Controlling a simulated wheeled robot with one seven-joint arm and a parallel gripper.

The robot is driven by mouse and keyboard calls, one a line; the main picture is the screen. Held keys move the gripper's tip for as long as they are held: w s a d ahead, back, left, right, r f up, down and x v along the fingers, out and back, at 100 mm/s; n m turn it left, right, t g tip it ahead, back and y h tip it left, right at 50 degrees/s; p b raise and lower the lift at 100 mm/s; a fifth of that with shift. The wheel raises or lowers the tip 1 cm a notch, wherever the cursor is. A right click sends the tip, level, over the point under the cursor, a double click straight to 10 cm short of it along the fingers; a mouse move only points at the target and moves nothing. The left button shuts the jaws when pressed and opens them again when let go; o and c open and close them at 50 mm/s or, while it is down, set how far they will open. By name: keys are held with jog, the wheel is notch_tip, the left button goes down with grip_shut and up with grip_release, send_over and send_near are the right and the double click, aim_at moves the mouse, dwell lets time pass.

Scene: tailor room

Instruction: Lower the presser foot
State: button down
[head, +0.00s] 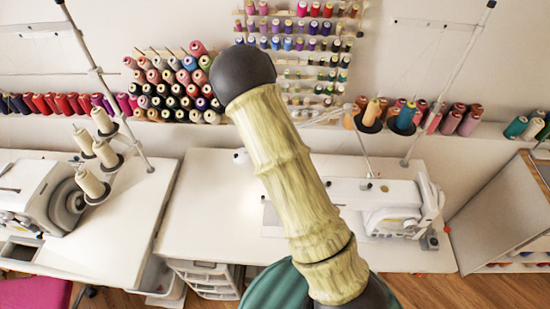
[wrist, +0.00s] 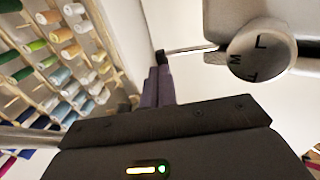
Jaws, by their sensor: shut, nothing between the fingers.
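The white sewing machine (head: 395,208) stands on the middle table, partly hidden behind my arm in the head view. In the wrist view, part of its white body (wrist: 222,18) fills the upper right, with a round knob (wrist: 262,50) marked with letters. A thin metal bar (wrist: 190,49) sticks out left from the body; it may be the presser foot lever, but I cannot tell for sure. My gripper (wrist: 160,62) is shut and empty, its dark fingertips close to the bar's left end; contact is unclear. The presser foot itself is not visible. My gripper is hidden in the head view.
The white table (head: 205,215) has clear space left of my arm. Another machine (head: 40,195) with cone threads (head: 103,122) stands on the left table. Thread racks (head: 300,45) line the wall. A wooden-edged cabinet (head: 505,210) stands at the right.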

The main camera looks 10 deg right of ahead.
jog(key=shift+r, duration=0.15)
jog(key=shift+r+p, duration=0.6)
jog(key=shift+r, duration=0.1)
jog(key=v, duration=1.4)
jog(key=shift+f, duration=0.1)
dwell(0.4)
